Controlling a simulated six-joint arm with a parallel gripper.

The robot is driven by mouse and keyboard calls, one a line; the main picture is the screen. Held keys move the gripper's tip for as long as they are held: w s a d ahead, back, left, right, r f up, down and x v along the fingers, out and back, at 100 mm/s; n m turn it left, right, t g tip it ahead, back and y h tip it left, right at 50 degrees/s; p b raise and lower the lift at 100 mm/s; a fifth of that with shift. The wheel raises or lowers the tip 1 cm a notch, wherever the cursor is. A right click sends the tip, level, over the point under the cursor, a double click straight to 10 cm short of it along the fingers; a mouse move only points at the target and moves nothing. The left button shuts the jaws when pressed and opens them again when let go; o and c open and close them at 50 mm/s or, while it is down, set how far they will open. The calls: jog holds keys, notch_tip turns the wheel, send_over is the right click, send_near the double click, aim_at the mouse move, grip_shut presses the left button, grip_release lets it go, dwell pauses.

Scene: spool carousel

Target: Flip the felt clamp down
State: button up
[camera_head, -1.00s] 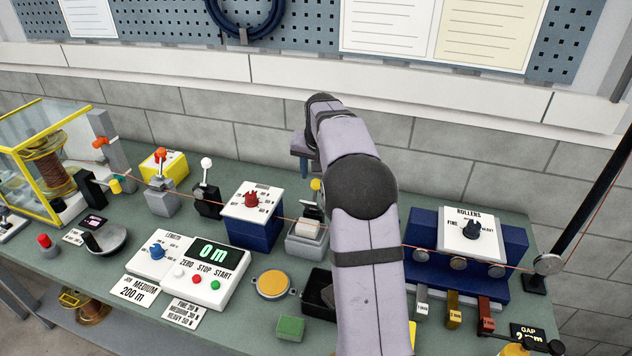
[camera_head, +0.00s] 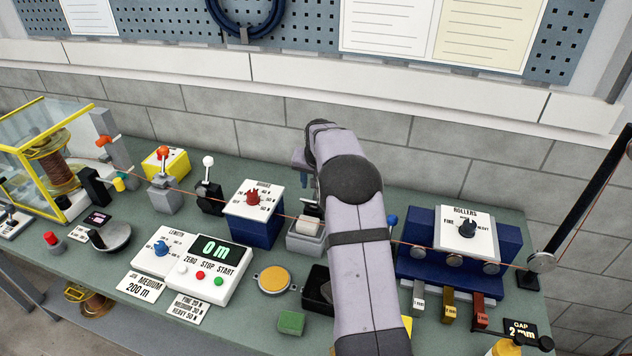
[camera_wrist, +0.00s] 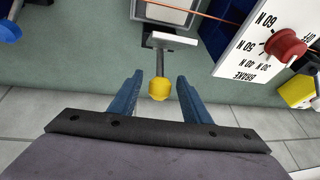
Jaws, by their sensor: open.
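The felt clamp (camera_head: 304,243) is a grey block with a pale pad on top, on the bench left of my arm. Its lever is raised and ends in a yellow knob (camera_wrist: 159,90), seen in the wrist view; in the head view my gripper and arm hide the knob. A white crossbar (camera_wrist: 174,39) sits at the lever's other end. My gripper (camera_head: 304,183) is open above the clamp. In the wrist view its blue fingers (camera_wrist: 159,78) stand on either side of the lever near the knob, with gaps showing on both sides.
The brake box (camera_head: 252,205) with its red knob stands close left of the clamp. The rollers unit (camera_head: 462,248) is to the right. A copper wire (camera_head: 225,200) runs along the row of devices. A black tray (camera_head: 318,288) lies in front of the clamp.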

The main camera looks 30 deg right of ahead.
jog(key=shift+c, duration=0.5)
grip_shut()
jog(key=shift+f+b, duration=0.2)
jog(key=shift+b, duration=0.8)
jog(key=shift+s+a+h+b, duration=0.15)
jog(key=shift+h+b, duration=0.15)
jog(key=shift+b, duration=0.3)
jog(key=t+b, duration=0.1)
jog(key=b, duration=0.3)
jog(key=s+a+t+h+b, duration=0.1)
jog(key=b, duration=0.3)
jog(key=shift+r+h, duration=0.25)
jog(key=shift+h, duration=0.05)
jog(key=shift+r, duration=0.15)
